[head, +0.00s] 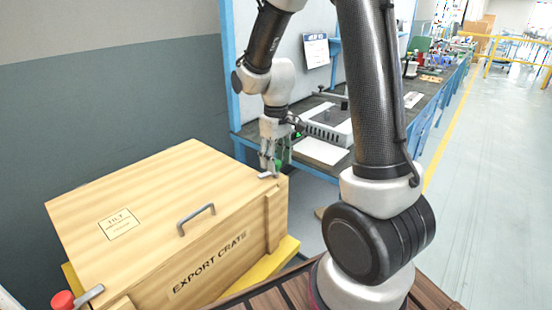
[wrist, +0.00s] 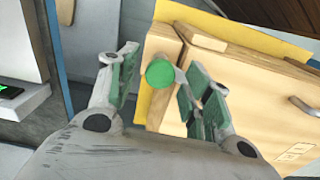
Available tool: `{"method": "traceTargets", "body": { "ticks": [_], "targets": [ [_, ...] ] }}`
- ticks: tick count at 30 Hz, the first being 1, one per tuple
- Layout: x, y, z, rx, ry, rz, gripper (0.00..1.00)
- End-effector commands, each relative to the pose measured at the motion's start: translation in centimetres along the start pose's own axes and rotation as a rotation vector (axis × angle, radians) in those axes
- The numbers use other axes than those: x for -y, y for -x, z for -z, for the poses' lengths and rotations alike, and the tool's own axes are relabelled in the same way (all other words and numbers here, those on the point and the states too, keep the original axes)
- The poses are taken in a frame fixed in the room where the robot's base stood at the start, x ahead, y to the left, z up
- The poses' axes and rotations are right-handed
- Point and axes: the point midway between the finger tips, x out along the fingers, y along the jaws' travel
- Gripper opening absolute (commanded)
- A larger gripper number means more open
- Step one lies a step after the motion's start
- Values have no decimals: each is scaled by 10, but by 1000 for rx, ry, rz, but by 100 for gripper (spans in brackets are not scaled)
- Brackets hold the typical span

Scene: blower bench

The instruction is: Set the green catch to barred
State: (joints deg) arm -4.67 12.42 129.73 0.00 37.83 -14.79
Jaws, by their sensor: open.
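The green catch has a round green knob (wrist: 160,74) on a grey metal lever, at the corner of the wooden export crate (head: 150,180). In the head view the green knob (head: 279,164) shows at the crate's far right corner, partly hidden by my gripper (head: 272,166). In the wrist view my gripper (wrist: 162,72) is open, with the knob showing between its two green-padded fingers. The lever reaches from the knob toward the right finger. I cannot tell whether either finger touches the catch, or which setting it is in.
A second catch with a red knob (head: 62,300) sits at the crate's near left corner. A grey handle (head: 196,219) is on the crate. A blue-framed workbench (head: 325,152) with a white tray stands behind my gripper. The aisle floor at the right is clear.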

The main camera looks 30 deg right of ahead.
Motion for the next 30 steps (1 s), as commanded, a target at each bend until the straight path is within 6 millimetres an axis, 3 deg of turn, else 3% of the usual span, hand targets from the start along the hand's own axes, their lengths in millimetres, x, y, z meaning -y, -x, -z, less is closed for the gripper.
{"method": "traceTargets", "body": {
  "ticks": [1,8,13,21,30],
  "targets": [
    [0,0,0,0,0,0,44],
    [0,0,0,0,0,0,4],
    [0,0,0,0,38,0,4],
    [0,0,0,-1,298,0,4],
    [0,1,0,-1,329,-1,4]
  ]
}}
